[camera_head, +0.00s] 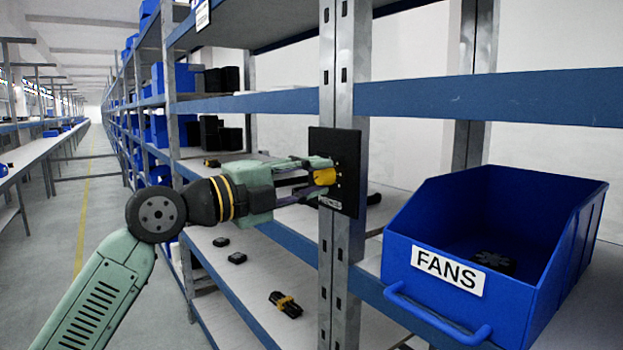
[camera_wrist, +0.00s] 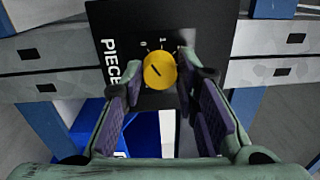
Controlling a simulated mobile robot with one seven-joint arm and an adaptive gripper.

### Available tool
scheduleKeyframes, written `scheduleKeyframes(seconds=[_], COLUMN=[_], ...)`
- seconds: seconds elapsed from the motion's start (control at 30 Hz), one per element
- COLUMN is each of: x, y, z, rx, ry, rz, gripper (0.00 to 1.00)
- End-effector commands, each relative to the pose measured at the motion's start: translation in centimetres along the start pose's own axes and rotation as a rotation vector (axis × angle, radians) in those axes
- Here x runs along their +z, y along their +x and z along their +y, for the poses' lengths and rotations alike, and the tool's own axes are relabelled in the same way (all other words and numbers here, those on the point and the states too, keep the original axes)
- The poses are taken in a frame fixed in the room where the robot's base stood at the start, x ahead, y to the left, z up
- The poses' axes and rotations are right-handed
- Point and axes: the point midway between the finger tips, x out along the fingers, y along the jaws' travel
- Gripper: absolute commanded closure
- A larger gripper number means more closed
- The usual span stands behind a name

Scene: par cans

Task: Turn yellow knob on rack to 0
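The yellow knob (camera_wrist: 160,70) sits on a black panel (camera_wrist: 113,22) fixed to a rack upright. The panel shows white marks, 0 and 1 among them, and part of the word PIECE. A short dark line on the knob slants toward its upper left; I cannot tell which mark it meets exactly.
A blue bin (camera_head: 540,260) labelled FANS stands on the shelf right of the upright (camera_head: 340,270), with a dark object inside. Several small dark parts (camera_head: 286,304) lie on the lower shelf. The aisle (camera_head: 90,200) on the left is clear.

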Motion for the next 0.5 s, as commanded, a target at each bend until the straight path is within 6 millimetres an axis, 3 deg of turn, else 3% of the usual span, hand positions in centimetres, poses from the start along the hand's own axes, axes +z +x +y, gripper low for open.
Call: scheduleKeyframes(seconds=[0.23,0.5], x=[-0.01,-0.03], y=[0.00,-0.01], z=[0.01,0.03], rx=[0.000,0.001], ry=[0.001,0.001], rz=[0.000,0.001], gripper=[0.54,0.53])
